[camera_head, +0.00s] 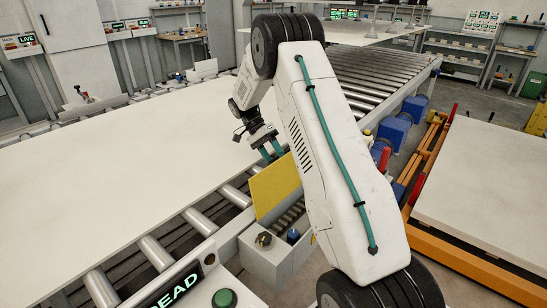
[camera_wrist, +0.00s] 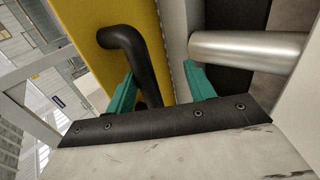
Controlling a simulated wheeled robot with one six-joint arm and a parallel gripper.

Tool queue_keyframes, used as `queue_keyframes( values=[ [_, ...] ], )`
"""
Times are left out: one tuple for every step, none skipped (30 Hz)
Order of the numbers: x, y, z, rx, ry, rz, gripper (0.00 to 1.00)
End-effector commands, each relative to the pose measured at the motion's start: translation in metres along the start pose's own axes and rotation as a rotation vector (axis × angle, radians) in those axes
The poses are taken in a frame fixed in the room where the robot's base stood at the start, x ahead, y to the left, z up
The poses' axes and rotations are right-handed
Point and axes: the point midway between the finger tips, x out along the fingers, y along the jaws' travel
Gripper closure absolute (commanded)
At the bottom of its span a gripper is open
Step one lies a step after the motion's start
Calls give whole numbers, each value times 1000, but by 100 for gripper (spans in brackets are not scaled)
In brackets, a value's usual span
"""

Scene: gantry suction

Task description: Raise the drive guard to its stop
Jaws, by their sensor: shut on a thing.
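The drive guard (camera_head: 275,187) is a yellow panel. In the head view it stands steeply tilted above an open grey housing (camera_head: 268,258) beside the roller conveyor. In the wrist view the yellow guard (camera_wrist: 95,22) fills the upper left, with a bent black bar handle (camera_wrist: 143,62) on it. My gripper (camera_head: 271,151) is at the guard's upper edge in the head view. In the wrist view the two teal fingers of my gripper (camera_wrist: 160,78) are on either side of the handle and shut on it. The guard's hinge and its stop cannot be made out.
A large pale board (camera_head: 110,150) lies on the rollers (camera_head: 156,253) at left. A panel reading "DEAD" with a green button (camera_head: 224,298) is at the bottom. Blue motors (camera_head: 394,133) line the conveyor's right side. An orange-framed cart (camera_head: 475,265) stands at right.

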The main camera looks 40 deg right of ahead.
Motion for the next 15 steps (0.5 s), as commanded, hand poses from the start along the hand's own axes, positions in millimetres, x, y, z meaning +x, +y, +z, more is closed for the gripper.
queue_keyframes(
  values=[
    [-2, -2, -1, 0, 4, -7, 57],
    [-5, -2, -1, 0, 4, -7, 57],
    [-9, -2, -1, 0, 5, -7, 57],
    [-13, -2, 0, 0, 5, -8, 57],
    [-18, -2, 0, 0, 5, -8, 57],
    [-25, -2, 1, -1, 6, -9, 57],
    [-31, -2, 1, -2, 7, -9, 57],
    [-36, -2, 2, -2, 7, -9, 57],
    [-43, -2, 2, -1, 7, -8, 57],
    [-48, -2, 2, -1, 6, -7, 57],
    [-53, -2, 2, -1, 6, -7, 57],
    [-59, -2, 2, -1, 5, -5, 57],
    [-63, -2, 2, -1, 5, -5, 57],
    [-66, -2, 2, -2, 5, -4, 57],
    [-70, -2, 2, -2, 4, -3, 57]
  ],
)
